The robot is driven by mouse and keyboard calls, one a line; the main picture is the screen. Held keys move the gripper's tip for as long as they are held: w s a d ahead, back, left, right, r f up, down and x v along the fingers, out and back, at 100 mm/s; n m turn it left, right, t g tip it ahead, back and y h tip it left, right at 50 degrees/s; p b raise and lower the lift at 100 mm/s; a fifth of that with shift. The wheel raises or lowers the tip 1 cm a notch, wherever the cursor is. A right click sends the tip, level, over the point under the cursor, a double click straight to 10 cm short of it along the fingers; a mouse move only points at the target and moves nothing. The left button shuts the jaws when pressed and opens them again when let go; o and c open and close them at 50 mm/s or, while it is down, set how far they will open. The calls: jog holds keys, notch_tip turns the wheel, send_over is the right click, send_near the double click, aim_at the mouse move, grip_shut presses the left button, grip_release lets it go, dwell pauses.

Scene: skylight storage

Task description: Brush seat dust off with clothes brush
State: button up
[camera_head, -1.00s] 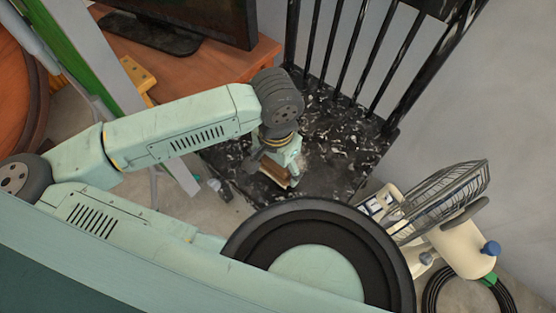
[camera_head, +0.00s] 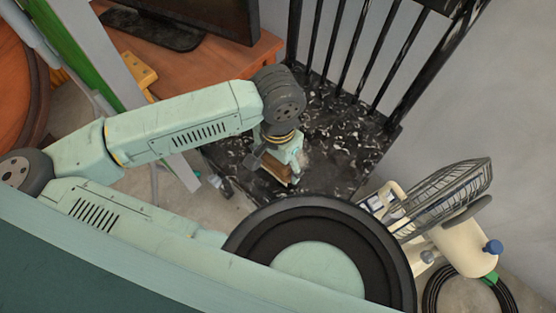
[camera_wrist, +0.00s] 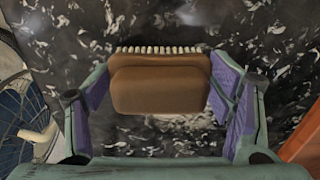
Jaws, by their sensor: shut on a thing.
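The clothes brush (camera_wrist: 160,85) has a brown wooden back and a row of pale bristles along its far edge in the wrist view. My gripper (camera_wrist: 162,92) is shut on it, with a purple-padded finger at each side. In the head view the brush (camera_head: 277,172) is partly hidden by my gripper (camera_head: 280,162), low over the chair seat. The seat (camera_head: 345,150) is black with worn pale flecks. A light dusty patch (camera_wrist: 200,10) shows on the seat past the bristles. I cannot tell whether the bristles touch the seat.
The chair's slatted back (camera_head: 375,60) rises behind the seat. A wooden desk (camera_head: 195,65) with a monitor (camera_head: 215,15) stands at the upper left. A cream fan (camera_head: 455,245) with a wire cage is at the right, near a coiled cable (camera_head: 432,290). A grey wall closes the right side.

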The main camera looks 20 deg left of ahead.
aim_at(310, 140)
jog(key=shift+f+b, duration=0.65)
jog(key=shift+f, duration=0.05)
dwell(0.6)
jog(key=shift+w+d+f+b, duration=0.1)
jog(key=shift+w+d+b, duration=0.1)
jog(key=shift+w+b, duration=0.25)
jog(key=shift+w+d+b, duration=0.35)
jog(key=shift+w, duration=0.45)
jog(key=shift+w+d+b, duration=0.3)
jog(key=shift+w, duration=0.55)
jog(key=shift+w+d+b, duration=0.35)
jog(key=shift+w, duration=0.45)
jog(key=shift+w+d+b, duration=0.4)
jog(key=shift+w+b, duration=0.05)
jog(key=shift+w, duration=0.5)
jog(key=shift+w+d+b, duration=0.4)
jog(key=shift+w, duration=0.6)
jog(key=shift+w+d+b, duration=0.4)
jog(key=shift+w+b, duration=0.05)
jog(key=shift+w, duration=0.5)
jog(key=shift+s, duration=0.1)
jog(key=shift+s+a+b, duration=0.25)
jog(key=shift+s+a, duration=0.15)
jog(key=shift+s, duration=0.55)
jog(key=shift+s+a+b, duration=0.3)
jog(key=shift+s+a, duration=0.1)
jog(key=shift+s, duration=0.55)
jog(key=shift+s+a+b, duration=0.25)
jog(key=shift+s+a, duration=0.15)
jog(key=shift+s, duration=0.55)
